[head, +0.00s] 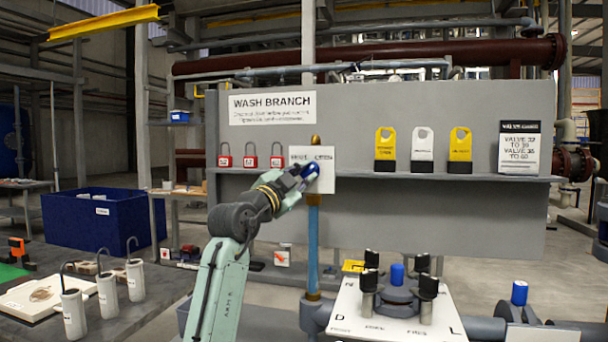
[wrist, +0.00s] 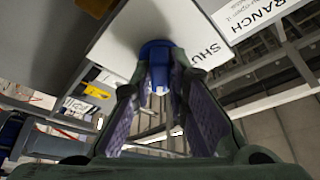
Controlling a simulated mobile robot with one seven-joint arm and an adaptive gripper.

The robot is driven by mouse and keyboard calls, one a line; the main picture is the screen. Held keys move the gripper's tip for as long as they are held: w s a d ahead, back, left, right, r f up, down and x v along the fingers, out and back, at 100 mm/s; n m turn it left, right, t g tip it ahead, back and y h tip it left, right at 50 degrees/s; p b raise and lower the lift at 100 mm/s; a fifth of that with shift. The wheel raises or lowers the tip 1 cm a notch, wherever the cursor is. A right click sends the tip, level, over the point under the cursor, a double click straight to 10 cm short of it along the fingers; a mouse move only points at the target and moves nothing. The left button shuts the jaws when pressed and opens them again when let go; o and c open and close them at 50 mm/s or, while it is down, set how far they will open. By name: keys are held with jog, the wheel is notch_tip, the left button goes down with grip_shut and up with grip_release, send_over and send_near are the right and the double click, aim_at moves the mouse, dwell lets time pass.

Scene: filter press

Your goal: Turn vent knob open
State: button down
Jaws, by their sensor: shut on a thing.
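The vent knob is a small blue knob (head: 311,171) on a white lettered plate (head: 325,158), at the middle of the grey panel in the head view. My gripper (head: 302,176) reaches the knob from the lower left. In the wrist view its two fingers (wrist: 160,80) are closed on the knob's sides. The fingers hide part of the knob, and I cannot tell which way it points.
A blue vertical pipe (head: 313,240) runs below the plate. Black-capped posts and a blue-topped valve (head: 397,275) stand lower right. A blue bin (head: 95,225) is at left.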

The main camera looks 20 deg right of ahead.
dwell(0.3)
jog(key=c, duration=1.6)
grip_release()
jog(key=shift+o, duration=0.2)
jog(key=shift+a, duration=0.1)
jog(key=v, duration=1.1)
jog(key=shift+s+a, duration=0.2)
jog(key=shift+s, duration=0.15)
jog(key=shift+f, duration=0.1)
